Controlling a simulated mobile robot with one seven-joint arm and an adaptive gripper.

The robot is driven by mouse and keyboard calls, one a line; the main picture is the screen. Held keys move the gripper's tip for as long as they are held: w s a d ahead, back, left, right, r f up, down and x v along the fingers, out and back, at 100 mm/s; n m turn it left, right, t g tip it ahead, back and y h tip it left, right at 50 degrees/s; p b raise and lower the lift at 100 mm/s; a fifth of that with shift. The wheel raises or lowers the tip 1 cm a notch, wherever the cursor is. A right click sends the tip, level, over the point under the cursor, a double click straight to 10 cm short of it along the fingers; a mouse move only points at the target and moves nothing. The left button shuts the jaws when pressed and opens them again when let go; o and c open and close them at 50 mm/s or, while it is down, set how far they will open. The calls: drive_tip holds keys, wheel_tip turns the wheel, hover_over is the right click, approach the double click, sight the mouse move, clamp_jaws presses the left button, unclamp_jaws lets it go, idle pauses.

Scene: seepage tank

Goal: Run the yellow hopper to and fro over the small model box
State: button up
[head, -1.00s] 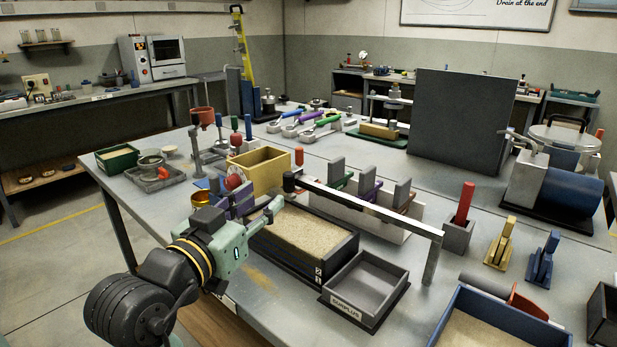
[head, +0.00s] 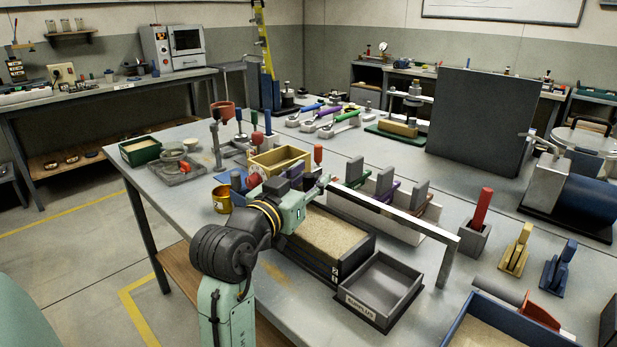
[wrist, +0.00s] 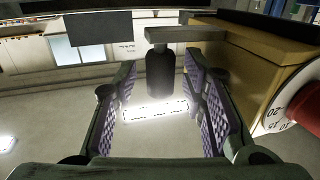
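The yellow hopper (head: 292,170), an open box with a red-and-white dial on its side, stands at the left end of a grey rail. The sand-filled dark model box (head: 326,240), marked with numbers, lies in front of the rail. My gripper (head: 322,184) is beside the hopper on its near side. In the wrist view my gripper (wrist: 160,105) is open, with a dark upright handle (wrist: 160,72) between its padded fingers and gaps on both sides. The hopper's yellow wall (wrist: 250,62) is close on the right there. In the head view my gripper hides the handle.
The grey rail (head: 400,212) runs along the model box and ends in a leg at right. A tray labelled surplus (head: 382,290) sits right of the box. A gold cup (head: 222,200) is left of the arm.

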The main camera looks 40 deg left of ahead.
clamp_jaws()
idle(0.3)
idle(0.5)
